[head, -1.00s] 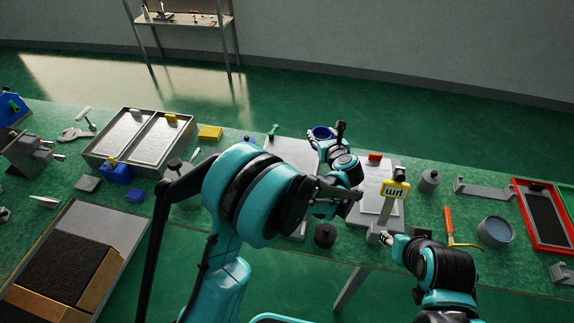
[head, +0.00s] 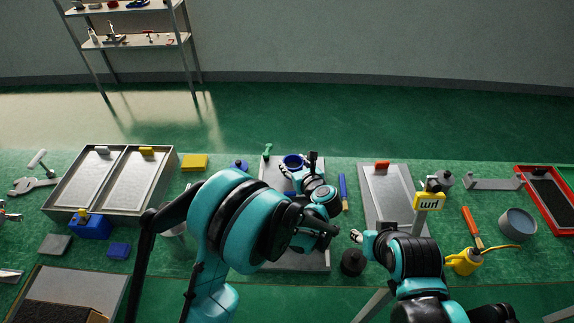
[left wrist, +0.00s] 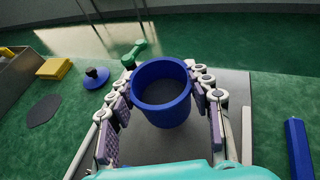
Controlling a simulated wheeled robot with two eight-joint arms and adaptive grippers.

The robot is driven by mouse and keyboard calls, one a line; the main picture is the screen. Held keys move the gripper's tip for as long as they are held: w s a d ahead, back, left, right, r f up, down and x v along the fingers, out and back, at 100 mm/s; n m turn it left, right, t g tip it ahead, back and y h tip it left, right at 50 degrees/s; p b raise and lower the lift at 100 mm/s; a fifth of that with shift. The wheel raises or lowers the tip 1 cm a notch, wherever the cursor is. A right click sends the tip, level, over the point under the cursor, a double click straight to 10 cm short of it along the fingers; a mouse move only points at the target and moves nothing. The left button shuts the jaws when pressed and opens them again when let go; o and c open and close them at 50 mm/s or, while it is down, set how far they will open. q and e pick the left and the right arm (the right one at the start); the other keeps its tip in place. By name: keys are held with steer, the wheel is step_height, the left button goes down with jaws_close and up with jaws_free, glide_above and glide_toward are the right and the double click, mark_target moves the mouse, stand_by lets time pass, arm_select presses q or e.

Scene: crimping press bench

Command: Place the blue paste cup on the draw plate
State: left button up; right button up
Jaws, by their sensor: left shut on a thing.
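The blue paste cup (head: 293,161) is a round, open-topped cup with a dark inside. It is held by my left gripper (head: 297,170), whose fingers close on both sides of it. The cup shows upright between the fingers in the left wrist view (left wrist: 162,92). It is over the far part of a grey metal plate (head: 308,261) with a green clamp (head: 267,150) at its far edge; whether it touches the plate I cannot tell. My left arm hides much of this plate. My right gripper (head: 357,236) is low by the front of the bench, its fingers too small to judge.
A blue bar (head: 342,191) lies right of the plate. Another plate with a red clamp (head: 382,166) and a yellow sign (head: 428,201) stand further right. A dark round knob (head: 353,262) is at the front. A double tray (head: 64,190) is left.

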arm_select(q)
steer(key=shift+w+a+f, duration=0.15)
steer(key=shift+w+f, duration=0.05)
steer(key=shift+f, duration=0.7)
steer(key=shift+w+a, duration=0.15)
steer(key=shift+a, duration=0.05)
steer(key=shift+c, duration=0.6)
steer(key=shift+s+d+r, duration=0.25)
steer(key=shift+s+d, duration=0.05)
steer(key=shift+f, duration=0.15)
steer(key=o, duration=1.4)
steer(key=shift+w+a, duration=0.1)
steer(key=shift+a, duration=0.05)
arm_select(e)
steer(key=shift+w+a+f, duration=0.4)
steer(key=shift+w, duration=0.05)
